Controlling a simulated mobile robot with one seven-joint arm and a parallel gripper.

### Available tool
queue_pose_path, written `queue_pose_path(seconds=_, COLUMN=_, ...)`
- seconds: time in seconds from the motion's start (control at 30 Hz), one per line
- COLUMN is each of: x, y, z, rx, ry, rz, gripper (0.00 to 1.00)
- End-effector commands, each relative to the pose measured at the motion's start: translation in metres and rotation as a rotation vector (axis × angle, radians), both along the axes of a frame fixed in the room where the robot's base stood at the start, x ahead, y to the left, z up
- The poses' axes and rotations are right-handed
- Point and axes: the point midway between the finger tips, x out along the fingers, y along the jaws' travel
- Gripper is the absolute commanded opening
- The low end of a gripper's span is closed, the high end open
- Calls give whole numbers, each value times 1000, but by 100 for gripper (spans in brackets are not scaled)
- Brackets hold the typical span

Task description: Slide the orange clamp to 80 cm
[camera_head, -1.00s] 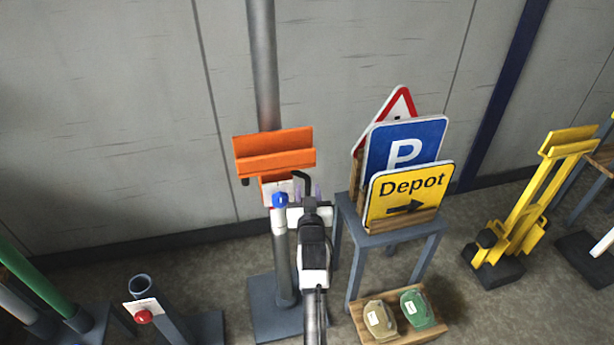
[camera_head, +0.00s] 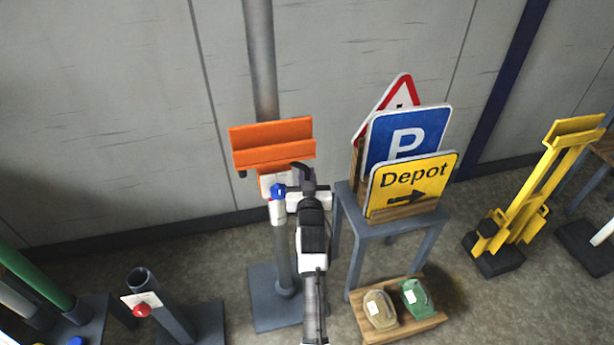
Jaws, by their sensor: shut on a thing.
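The orange clamp (camera_head: 272,143) is on the grey post (camera_head: 260,60), which stands upright on a square dark base (camera_head: 268,312) against the wall. The clamp has a wide, ledged orange front and a lower orange part with a white label (camera_head: 280,182). My gripper (camera_head: 290,184) is at the clamp's lower part, shut on it. My wrist hides part of the post and the exact finger contact. A blue knob (camera_head: 278,191) on a white piece shows just left of my gripper. I cannot read any height marks on the post.
A grey stand (camera_head: 388,228) to the right holds a yellow Depot sign (camera_head: 411,187), a blue P sign (camera_head: 407,133) and a triangular sign (camera_head: 400,92). A wooden tray (camera_head: 398,328) sits below. A short tube (camera_head: 155,300) stands left. A yellow stand (camera_head: 530,195) is far right.

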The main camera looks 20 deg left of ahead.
Motion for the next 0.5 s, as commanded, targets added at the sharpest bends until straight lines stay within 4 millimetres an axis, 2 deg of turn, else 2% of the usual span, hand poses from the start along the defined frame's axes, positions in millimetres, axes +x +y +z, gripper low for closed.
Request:
queue_pose_path(seconds=0.17, x=0, y=0, z=-1, rx=0, ry=0, rz=0, gripper=0)
queue_pose_path(seconds=0.27, x=0, y=0, z=-9, rx=0, ry=0, rz=0, gripper=0)
queue_pose_path(seconds=0.37, x=0, y=0, z=-24, rx=-1, ry=2, rz=0, gripper=0)
queue_pose_path(seconds=0.5, x=0, y=0, z=-54, rx=-3, ry=6, rz=-1, gripper=0)
